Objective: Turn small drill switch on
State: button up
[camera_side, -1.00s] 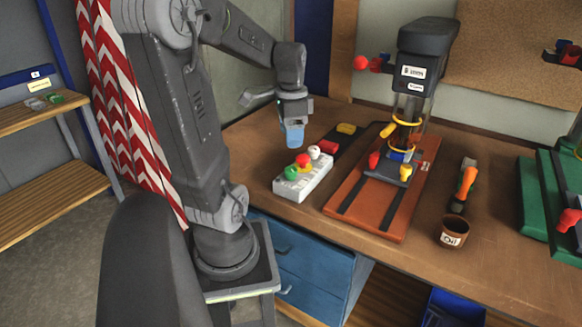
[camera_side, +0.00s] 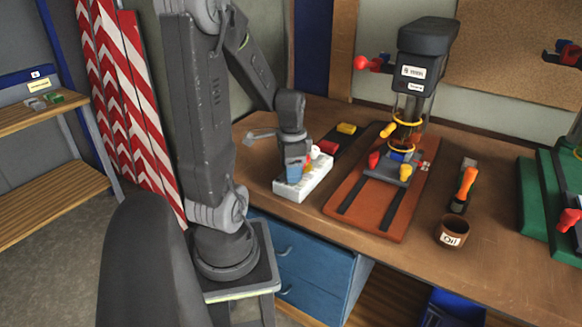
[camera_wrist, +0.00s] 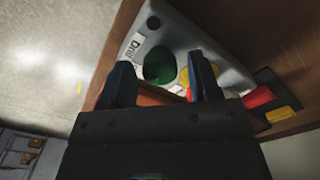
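The switch box (camera_side: 303,186) is a light grey block at the table's left front, with coloured buttons on top. A large green button (camera_wrist: 159,66) sits between my gripper's fingers in that view, apart from both as far as I can tell. A yellow part (camera_wrist: 185,77) is beside it, partly behind the right finger. My gripper (camera_side: 294,176) is low over the box's left end and hides the green button in the side view. Its two fingers (camera_wrist: 160,84) are spread apart, holding nothing.
The small drill (camera_side: 412,85) stands on an orange-brown base (camera_side: 365,208) right of the box. An orange-handled tool (camera_side: 466,187) and an oil tin (camera_side: 452,232) are further right. Red (camera_side: 328,147) and yellow (camera_side: 346,128) blocks lie behind the box.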

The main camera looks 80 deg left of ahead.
jog(key=c, duration=0.8)
jog(key=shift+n, duration=0.4)
jog(key=n, duration=0.5)
jog(key=shift+n, duration=0.3)
jog(key=n, duration=0.5)
jog(key=shift+n, duration=0.4)
jog(key=o, duration=0.9)
